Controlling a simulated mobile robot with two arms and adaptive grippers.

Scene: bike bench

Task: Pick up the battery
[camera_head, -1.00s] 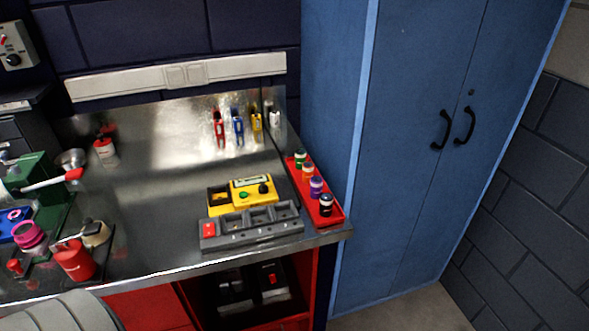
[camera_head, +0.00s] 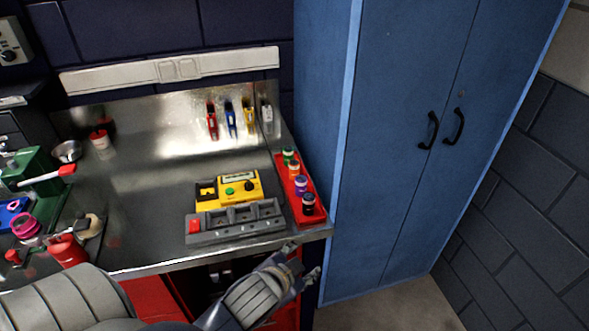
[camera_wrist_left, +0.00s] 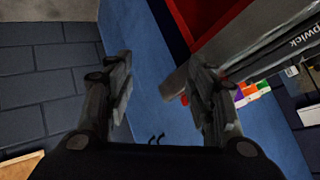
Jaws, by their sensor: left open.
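No battery can be made out for certain. My left gripper (camera_head: 304,261) is open and empty, in front of the bench edge, below the holder and tray. Its spread fingers show in the left wrist view (camera_wrist_left: 160,75). My right gripper is not in view.
The metal bench (camera_head: 140,200) has bare room left of the yellow device. Several coloured clips (camera_head: 231,119) stand at the back. A red container (camera_head: 66,250) and a green vise (camera_head: 40,170) are at the left. A blue cabinet (camera_head: 385,130) stands right of the bench.

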